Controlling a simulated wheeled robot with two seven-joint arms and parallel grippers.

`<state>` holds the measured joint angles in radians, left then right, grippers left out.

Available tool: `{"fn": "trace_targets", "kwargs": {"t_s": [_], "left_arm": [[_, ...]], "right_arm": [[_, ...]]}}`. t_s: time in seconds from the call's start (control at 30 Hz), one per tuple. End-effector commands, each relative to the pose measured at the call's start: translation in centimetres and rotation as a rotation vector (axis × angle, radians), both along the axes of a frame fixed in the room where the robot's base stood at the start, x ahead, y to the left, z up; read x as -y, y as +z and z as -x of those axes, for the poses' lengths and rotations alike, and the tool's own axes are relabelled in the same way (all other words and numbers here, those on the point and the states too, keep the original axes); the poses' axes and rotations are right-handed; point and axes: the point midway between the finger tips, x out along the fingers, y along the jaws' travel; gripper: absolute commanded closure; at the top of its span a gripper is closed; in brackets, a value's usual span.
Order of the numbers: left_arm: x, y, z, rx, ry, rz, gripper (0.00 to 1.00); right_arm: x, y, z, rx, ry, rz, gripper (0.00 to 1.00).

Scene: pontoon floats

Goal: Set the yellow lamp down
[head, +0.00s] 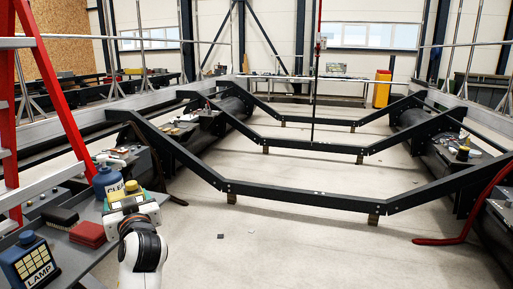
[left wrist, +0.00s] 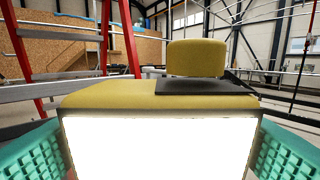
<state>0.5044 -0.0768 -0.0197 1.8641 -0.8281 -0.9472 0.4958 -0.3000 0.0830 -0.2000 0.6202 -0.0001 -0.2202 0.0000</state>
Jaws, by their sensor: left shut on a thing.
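The yellow lamp (head: 131,187) is in my left gripper (head: 130,204), at the lower left of the head view. In the left wrist view the lamp (left wrist: 160,95) fills the middle, with a bright white front panel and a yellow knob-like block on top. The teal finger pads stand at either side of it. It looks upright and held near the right edge of the grey worktop (head: 95,211). The head view does not show clearly whether its underside touches anything. My right gripper is not in view.
On the worktop stand a blue bottle (head: 108,181), a dark brush-like block (head: 60,217), a red block (head: 88,234) and a dark blue box marked LAMP (head: 32,262). A red ladder (head: 52,90) rises at left. Black frames (head: 290,199) span the floor.

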Motion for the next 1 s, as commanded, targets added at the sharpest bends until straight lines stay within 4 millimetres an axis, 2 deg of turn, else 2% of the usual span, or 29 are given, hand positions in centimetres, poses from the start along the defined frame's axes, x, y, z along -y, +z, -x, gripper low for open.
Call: {"fn": "trace_targets", "kwargs": {"t_s": [0.03, 0.2, 0.37, 0.5, 0.6, 0.8, 1.0], "left_arm": [[0.7, -2.9, 1.2, -0.005, -0.037, -0.004, 0.65], [3.1, -9.6, 5.1, -0.006, -0.165, -0.006, 0.65], [5.4, -15.0, 9.7, -0.006, -0.285, -0.003, 0.65], [7.4, -18.8, 14.3, -0.005, -0.386, -0.003, 0.65], [8.7, -20.8, 17.6, -0.005, -0.45, 0.001, 0.65], [10.5, -22.8, 22.8, -0.002, -0.542, 0.002, 0.65], [11.3, -23.2, 25.3, 0.001, -0.583, -0.002, 0.65]], "right_arm": [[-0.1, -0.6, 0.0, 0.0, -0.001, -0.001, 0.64], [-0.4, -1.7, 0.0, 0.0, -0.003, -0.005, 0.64], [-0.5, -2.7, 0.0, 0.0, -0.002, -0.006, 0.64], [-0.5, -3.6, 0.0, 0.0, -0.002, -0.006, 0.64], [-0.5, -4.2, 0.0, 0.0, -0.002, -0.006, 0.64], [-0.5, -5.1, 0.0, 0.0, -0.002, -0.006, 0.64], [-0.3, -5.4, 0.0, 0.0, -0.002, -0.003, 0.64]]}}
